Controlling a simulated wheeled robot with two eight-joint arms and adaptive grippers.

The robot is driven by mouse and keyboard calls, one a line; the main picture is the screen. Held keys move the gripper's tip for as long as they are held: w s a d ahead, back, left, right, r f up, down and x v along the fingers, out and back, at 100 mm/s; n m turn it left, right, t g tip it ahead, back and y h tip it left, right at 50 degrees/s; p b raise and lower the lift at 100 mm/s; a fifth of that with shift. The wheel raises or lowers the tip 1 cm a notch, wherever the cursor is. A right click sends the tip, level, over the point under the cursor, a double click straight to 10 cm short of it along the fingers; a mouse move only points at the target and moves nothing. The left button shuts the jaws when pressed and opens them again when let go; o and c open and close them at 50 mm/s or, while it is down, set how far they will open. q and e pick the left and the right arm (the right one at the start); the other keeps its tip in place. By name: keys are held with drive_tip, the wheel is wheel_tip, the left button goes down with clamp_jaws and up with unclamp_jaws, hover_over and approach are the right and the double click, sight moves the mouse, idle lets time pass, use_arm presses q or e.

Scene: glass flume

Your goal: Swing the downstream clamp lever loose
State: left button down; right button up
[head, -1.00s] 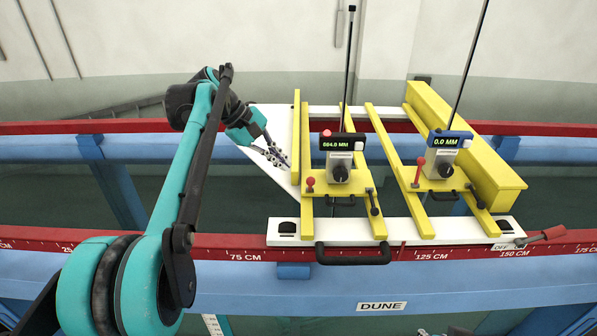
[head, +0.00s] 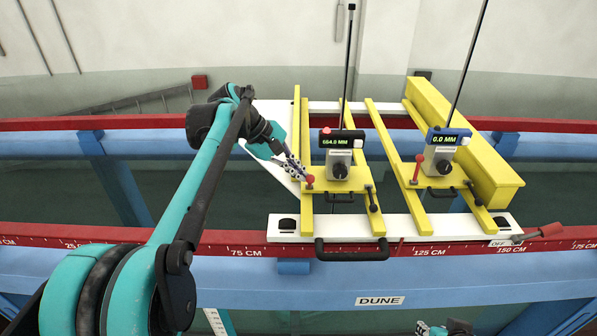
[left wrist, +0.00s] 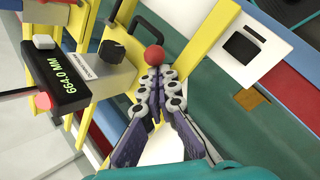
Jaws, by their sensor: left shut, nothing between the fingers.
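My left gripper (head: 301,172) is shut and empty, with its fingertips beside the red-knobbed lever (head: 310,181) on the left yellow gauge carriage (head: 340,185). In the left wrist view the closed fingertips (left wrist: 154,80) lie just short of the red ball knob (left wrist: 154,57); I cannot tell whether they touch. The right gauge carriage (head: 440,178) has a taller upright red-topped lever (head: 419,165). A separate red-handled lever (head: 545,231) lies at the right end of the white plate, beside an "OFF" label. Which is the downstream clamp lever is not marked. My right gripper's fingers do not show.
Dark levers hang at the right of the left carriage (head: 372,200) and right carriage (head: 474,191). Yellow rails (head: 300,140), tall thin rods and a black handle (head: 350,252) crowd the middle. The red scale rail (head: 210,245) runs along the front; the flume left of the plate is open.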

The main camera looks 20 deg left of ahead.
use_arm(q)
drive_tip(key=shift+s+f+t, duration=0.15)
drive_tip(key=shift+s+t, duration=0.1)
drive_tip(key=shift+t, duration=0.05)
drive_tip(key=shift+b, duration=0.35)
drive_tip(key=s+t+b, duration=0.1)
drive_tip(key=f+m+t+b, duration=0.1)
drive_tip(key=s+f+t+y+b, duration=0.1)
drive_tip(key=t, duration=0.1)
drive_tip(key=shift+s+d+f+m+b, duration=0.1)
drive_tip(key=shift+s+d+m+b, duration=0.2)
drive_tip(key=shift+d+m, duration=0.1)
drive_tip(key=shift+s+f, duration=0.1)
drive_tip(key=shift+f, duration=0.05)
drive_tip(key=shift+s+f, duration=0.1)
drive_tip(key=shift+f, duration=0.05)
